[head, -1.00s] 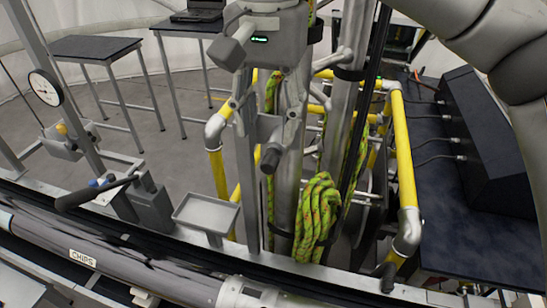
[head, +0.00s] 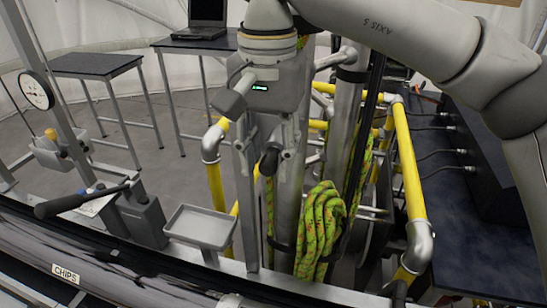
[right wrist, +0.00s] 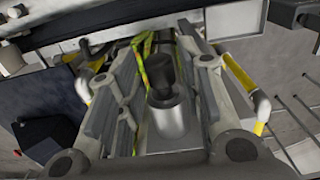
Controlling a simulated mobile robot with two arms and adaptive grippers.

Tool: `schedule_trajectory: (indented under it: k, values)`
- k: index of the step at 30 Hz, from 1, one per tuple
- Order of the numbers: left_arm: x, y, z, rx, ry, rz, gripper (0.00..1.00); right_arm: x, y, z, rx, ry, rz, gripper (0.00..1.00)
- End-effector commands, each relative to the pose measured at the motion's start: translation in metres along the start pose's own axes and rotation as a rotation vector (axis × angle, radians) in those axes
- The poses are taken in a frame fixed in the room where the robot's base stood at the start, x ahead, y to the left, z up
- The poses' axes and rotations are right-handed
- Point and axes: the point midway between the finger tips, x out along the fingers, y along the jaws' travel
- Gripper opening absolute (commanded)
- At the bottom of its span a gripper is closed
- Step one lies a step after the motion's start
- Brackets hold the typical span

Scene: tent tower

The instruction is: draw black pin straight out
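The black pin shows as a dark knob (head: 269,162) beside a grey upright post in the head view. In the right wrist view the black knob (right wrist: 160,70) stands on a bright metal collar, between the two fingers. My right gripper (head: 267,150) comes down from above in the head view, its fingers beside the knob. In the right wrist view my right gripper (right wrist: 158,85) is open, with a gap visible on each side of the knob. The gripper hides part of the post behind it. My left gripper is not in view.
A coil of green rope (head: 320,225) hangs just right of the post. Yellow rails (head: 409,165) stand at both sides. A small grey tray (head: 201,227) and a black-handled lever (head: 80,201) are at the left. A dark console (head: 490,165) is at the right.

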Motion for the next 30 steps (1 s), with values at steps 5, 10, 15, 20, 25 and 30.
schedule_trajectory:
  k: [5, 10, 15, 20, 25, 30]
  values:
    - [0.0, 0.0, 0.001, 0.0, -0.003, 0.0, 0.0, 0.0, 0.0, 0.0, 0.0, 0.0, 0.0, 0.06]
    - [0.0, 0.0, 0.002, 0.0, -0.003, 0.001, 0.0, 0.0, 0.0, 0.0, 0.0, 0.0, 0.0, 0.0]
    - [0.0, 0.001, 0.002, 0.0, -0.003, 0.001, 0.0, 0.0, 0.0, 0.0, 0.0, 0.0, 0.0, 0.0]
    - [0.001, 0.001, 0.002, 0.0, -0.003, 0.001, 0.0, 0.0, 0.0, 0.003, -0.001, 0.0, 0.0, 0.0]
    - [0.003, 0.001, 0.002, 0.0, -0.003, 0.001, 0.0, 0.0, 0.0, 0.01, -0.002, 0.0, -0.001, 0.0]
    - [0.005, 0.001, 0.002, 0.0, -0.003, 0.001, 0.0, 0.0, 0.0, 0.017, -0.002, 0.001, 0.0, 0.0]
